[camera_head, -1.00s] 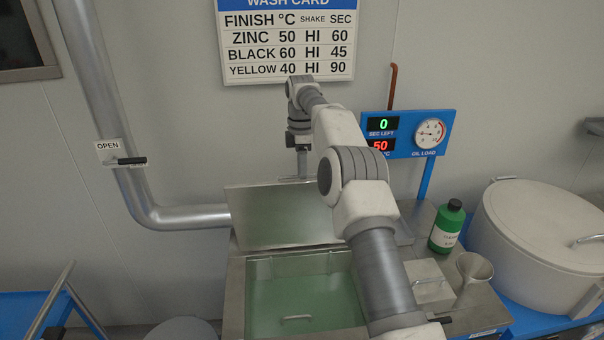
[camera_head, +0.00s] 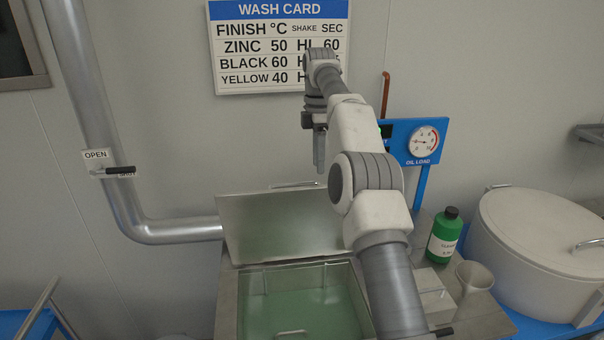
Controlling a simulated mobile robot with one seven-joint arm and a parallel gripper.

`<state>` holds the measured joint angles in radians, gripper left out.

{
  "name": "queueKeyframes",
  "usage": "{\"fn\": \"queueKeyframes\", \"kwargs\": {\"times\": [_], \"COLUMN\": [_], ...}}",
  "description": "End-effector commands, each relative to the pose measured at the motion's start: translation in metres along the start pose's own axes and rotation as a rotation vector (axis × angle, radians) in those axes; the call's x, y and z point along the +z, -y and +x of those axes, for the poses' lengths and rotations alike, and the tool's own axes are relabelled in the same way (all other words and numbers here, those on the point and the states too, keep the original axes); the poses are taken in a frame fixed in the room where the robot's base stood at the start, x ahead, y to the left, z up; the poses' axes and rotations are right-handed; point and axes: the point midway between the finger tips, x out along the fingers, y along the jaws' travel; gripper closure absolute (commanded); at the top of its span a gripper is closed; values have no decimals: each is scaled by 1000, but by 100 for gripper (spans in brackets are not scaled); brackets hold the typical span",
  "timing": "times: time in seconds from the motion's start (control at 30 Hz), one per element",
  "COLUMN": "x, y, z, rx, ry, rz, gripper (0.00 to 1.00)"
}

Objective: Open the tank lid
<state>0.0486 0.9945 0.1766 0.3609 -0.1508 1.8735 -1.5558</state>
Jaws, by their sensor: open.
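The tank (camera_head: 243,307) stands below me at the wall, with green liquid inside. Its metal lid (camera_head: 265,228) stands raised at the back of the tank, leaning toward the wall, with a bar handle (camera_head: 292,185) along its top edge. My gripper (camera_head: 319,168) points down above and to the right of the handle, apart from it. The fingers are seen nearly side-on and hold nothing visible. My arm hides the lid's right part.
A green bottle (camera_head: 444,236) and a funnel (camera_head: 475,275) stand right of the tank. A large pale drum (camera_head: 535,250) is farther right. A pipe (camera_head: 180,230) with a lever (camera_head: 113,171) runs at left. A blue gauge panel (camera_head: 412,150) is behind my arm.

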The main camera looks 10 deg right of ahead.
Motion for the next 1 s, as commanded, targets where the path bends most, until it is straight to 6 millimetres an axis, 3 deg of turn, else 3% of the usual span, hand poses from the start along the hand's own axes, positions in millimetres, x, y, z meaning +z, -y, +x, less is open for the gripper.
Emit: {"fn": "queueKeyframes", "kwargs": {"times": [0.1, 0.3, 0.7, 0.97, 1.0], "x": [21, 42, 49, 47, 47], "y": [12, 24, 28, 29, 30], "z": [-13, -27, -31, -34, -36], "rx": [2, 1, -1, 5, 8], "ry": [0, 0, 0, 2, 3], "rz": [3, 1, 0, 9, 13], "gripper": [55, 55, 55, 100, 100]}}
